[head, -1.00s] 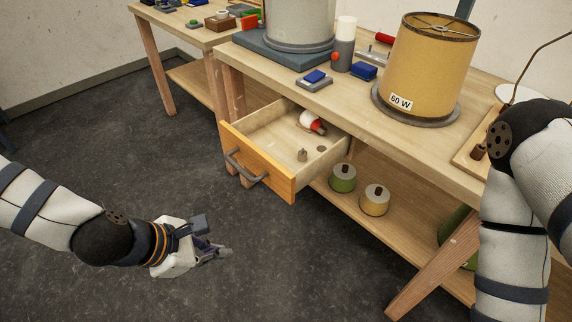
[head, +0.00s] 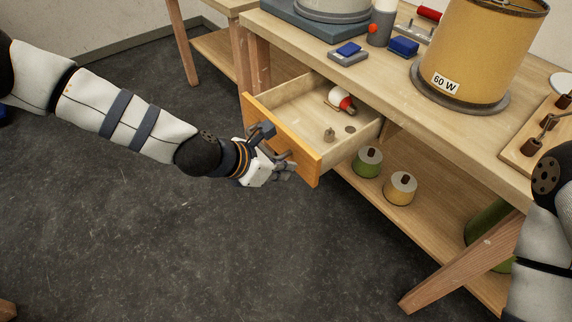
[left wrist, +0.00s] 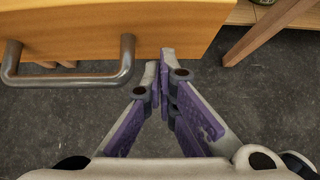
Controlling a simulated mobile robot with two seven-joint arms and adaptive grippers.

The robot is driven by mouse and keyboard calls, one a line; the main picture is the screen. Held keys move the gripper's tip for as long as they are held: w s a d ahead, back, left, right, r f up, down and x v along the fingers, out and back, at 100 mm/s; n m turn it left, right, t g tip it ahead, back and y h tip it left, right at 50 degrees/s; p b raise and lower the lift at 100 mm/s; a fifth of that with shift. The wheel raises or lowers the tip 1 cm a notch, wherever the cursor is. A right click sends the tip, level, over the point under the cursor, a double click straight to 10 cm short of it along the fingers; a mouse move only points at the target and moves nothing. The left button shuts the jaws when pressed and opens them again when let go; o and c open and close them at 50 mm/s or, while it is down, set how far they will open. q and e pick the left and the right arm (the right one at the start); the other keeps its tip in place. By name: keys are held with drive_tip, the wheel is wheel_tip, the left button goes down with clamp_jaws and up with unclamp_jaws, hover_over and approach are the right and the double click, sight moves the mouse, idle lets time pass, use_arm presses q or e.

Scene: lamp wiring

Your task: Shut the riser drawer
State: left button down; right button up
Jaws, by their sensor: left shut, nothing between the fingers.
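The riser drawer (head: 304,152) is pulled out from under the bench in the head view. Inside it lie a red and white item (head: 341,99) and a small brownish peg (head: 329,134). My left gripper (head: 287,171) is at the drawer's front, over the handle's near end in this view. In the left wrist view the fingers (left wrist: 162,75) are shut and empty, just right of the metal handle (left wrist: 70,78) and not around it. I cannot tell whether they touch the drawer front (left wrist: 110,25). My right gripper is out of view; only its arm shows at the right.
On the bench (head: 400,95) stand a lampshade (head: 490,50) marked 60 W, a blue block (head: 404,46) and a white-topped cylinder (head: 382,25). The floor before the drawer is clear.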

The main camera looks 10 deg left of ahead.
use_arm(q)
drive_tip(key=shift+w+d, duration=0.2)
drive_tip(key=shift+w, duration=0.1)
